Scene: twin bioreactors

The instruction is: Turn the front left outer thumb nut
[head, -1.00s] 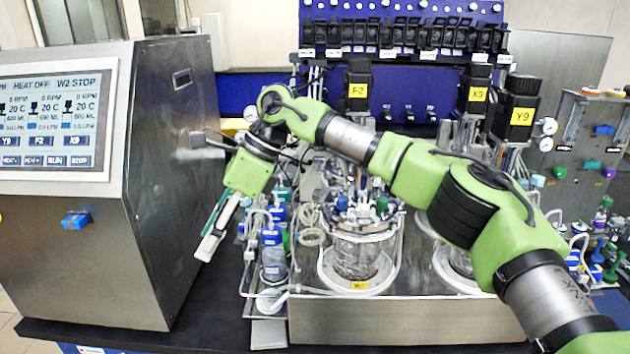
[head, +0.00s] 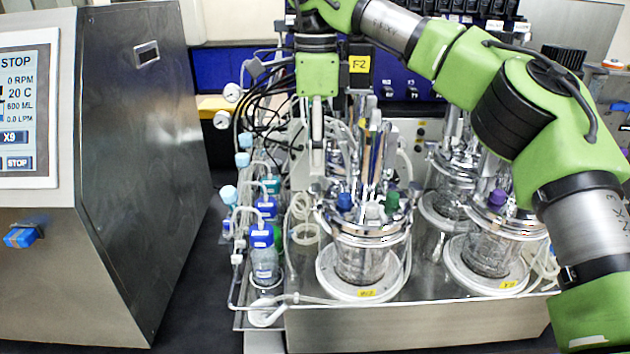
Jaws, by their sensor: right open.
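The front left glass vessel (head: 362,262) stands on the steel bench unit. Its metal head plate (head: 352,232) carries blue and green caps, tubes and small nuts. The front left outer thumb nut is too small among the fittings for me to tell apart. My right gripper (head: 317,172) comes in from the upper right with its fingers pointing down. It is open and empty, seen edge-on, above the left back part of the head plate. I cannot tell whether its tips touch any fitting. My left gripper is not in view.
A second front vessel (head: 488,252) stands to the right. Several blue-capped bottles (head: 264,262) with tubing stand at the left. A steel control cabinet (head: 140,170) with a screen fills the left side. Cables and tubes crowd behind the gripper. Dark bench top is free beside the cabinet.

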